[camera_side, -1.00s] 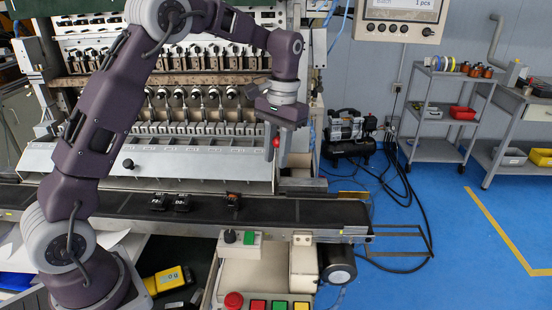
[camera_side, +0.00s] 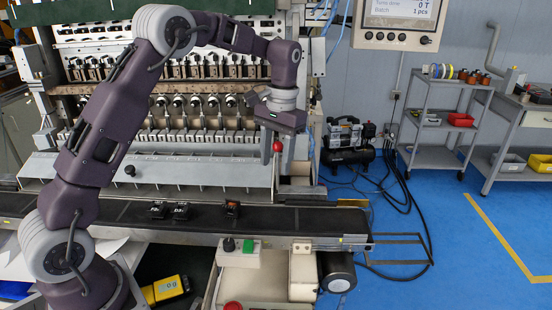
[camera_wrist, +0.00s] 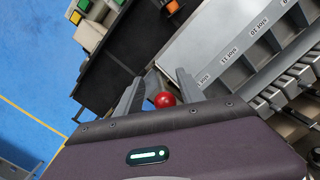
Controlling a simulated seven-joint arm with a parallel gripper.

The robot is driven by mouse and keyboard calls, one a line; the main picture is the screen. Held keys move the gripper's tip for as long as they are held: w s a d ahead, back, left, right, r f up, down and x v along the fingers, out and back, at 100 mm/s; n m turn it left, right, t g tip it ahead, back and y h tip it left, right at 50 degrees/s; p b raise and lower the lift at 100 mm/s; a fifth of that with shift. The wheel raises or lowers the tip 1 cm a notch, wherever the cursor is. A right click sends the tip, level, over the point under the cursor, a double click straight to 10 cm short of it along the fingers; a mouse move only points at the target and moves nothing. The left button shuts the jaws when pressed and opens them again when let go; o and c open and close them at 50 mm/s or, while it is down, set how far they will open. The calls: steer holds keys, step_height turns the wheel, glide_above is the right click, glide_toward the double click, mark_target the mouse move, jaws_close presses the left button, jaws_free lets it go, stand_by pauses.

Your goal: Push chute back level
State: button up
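The chute (camera_side: 200,172) is a long grey panel with divided slots, sloping down toward the conveyor belt. It also shows in the wrist view (camera_wrist: 225,45), with printed slot labels. A red ball knob (camera_side: 277,145) is by the chute's right end, and in the wrist view the knob (camera_wrist: 165,99) appears between the fingers. My gripper (camera_side: 277,150) points down there, its two grey fingers apart on either side of the knob. In the wrist view my gripper (camera_wrist: 158,92) shows gaps beside the knob. I cannot tell whether a finger touches it.
A dark conveyor belt (camera_side: 110,209) runs in front of the chute, with a few small black parts (camera_side: 180,211) on it. A row of winding heads (camera_side: 195,105) stands behind the chute. A control box with a green button (camera_side: 249,246) is in front.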

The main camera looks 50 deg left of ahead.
steer(key=r, duration=0.7)
steer(key=shift+w, duration=0.4)
steer(key=s+d+r+m+t, duration=0.1)
steer(key=s+d+r+t, duration=0.2)
steer(key=s, duration=0.5)
steer(key=s+d+r+t, duration=0.1)
steer(key=s+d+r, duration=0.1)
steer(key=s+r, duration=0.55)
steer(key=s+d+f+t, duration=0.1)
steer(key=s+f, duration=0.3)
steer(key=s, duration=0.3)
steer(key=s+d+f+m+t, duration=0.1)
steer(key=s+f, duration=0.3)
steer(key=s, duration=0.3)
steer(key=shift+s+d+f+t, duration=0.15)
steer(key=shift+s+d+t, duration=0.05)
steer(key=shift+s+t, duration=0.2)
